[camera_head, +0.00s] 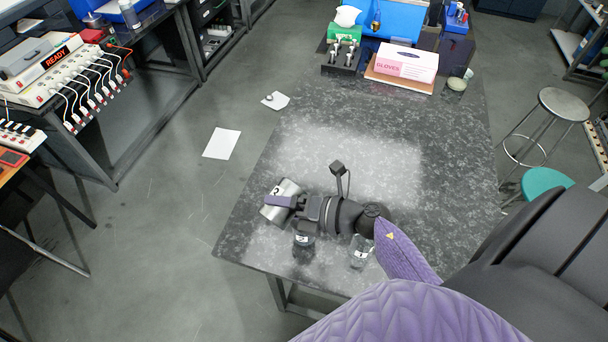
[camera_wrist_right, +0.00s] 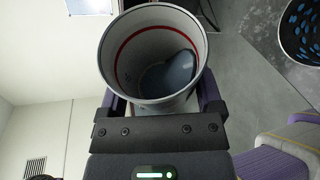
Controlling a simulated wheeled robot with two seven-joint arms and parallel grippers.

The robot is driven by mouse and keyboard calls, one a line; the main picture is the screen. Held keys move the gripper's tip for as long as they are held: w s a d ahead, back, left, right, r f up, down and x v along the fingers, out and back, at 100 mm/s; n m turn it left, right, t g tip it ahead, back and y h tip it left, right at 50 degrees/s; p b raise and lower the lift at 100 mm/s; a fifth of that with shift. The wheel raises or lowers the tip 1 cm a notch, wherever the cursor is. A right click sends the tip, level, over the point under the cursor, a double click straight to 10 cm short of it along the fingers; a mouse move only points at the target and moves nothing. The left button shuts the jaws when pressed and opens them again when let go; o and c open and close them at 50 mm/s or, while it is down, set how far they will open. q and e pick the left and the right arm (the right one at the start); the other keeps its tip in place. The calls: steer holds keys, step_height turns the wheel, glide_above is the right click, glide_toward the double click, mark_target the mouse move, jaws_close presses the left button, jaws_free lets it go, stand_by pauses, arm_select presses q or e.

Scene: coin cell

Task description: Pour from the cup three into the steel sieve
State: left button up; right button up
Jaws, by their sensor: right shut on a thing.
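My right gripper (camera_head: 284,202) is shut on a metallic cup (camera_head: 287,187) with a dark, partly hidden mark on its side. The cup is held tilted near the left edge of the dark speckled table (camera_head: 400,150). In the right wrist view the cup (camera_wrist_right: 108,55) opens toward me; its pale inside has a red ring and a dark blue-grey mass low down. At the right of that view is a round, bright-rimmed thing (camera_wrist_right: 283,42) with a dark, blue-dotted inside; it may be the steel sieve. I cannot pick out a sieve in the head view. My left gripper is not in view.
A dark labelled container (camera_head: 303,243) stands just below my right gripper, and a clear labelled one (camera_head: 360,250) stands by my forearm. A gloves box (camera_head: 405,63) and other items sit at the table's far end. The middle of the table is clear.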

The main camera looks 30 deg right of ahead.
steer(key=shift+w+d+r+m+y+b, duration=0.25)
steer(key=shift+d+r+m+y, duration=0.2)
steer(key=shift+m, duration=0.25)
stand_by(0.4)
steer(key=shift+d+r+m+t+y, duration=0.15)
steer(key=shift+d+r+m+y, duration=0.15)
steer(key=shift+m, duration=0.3)
steer(key=shift+d+r+m+t+y, duration=0.15)
steer(key=shift+r+m+y, duration=0.1)
steer(key=shift+m, duration=0.35)
stand_by(1.2)
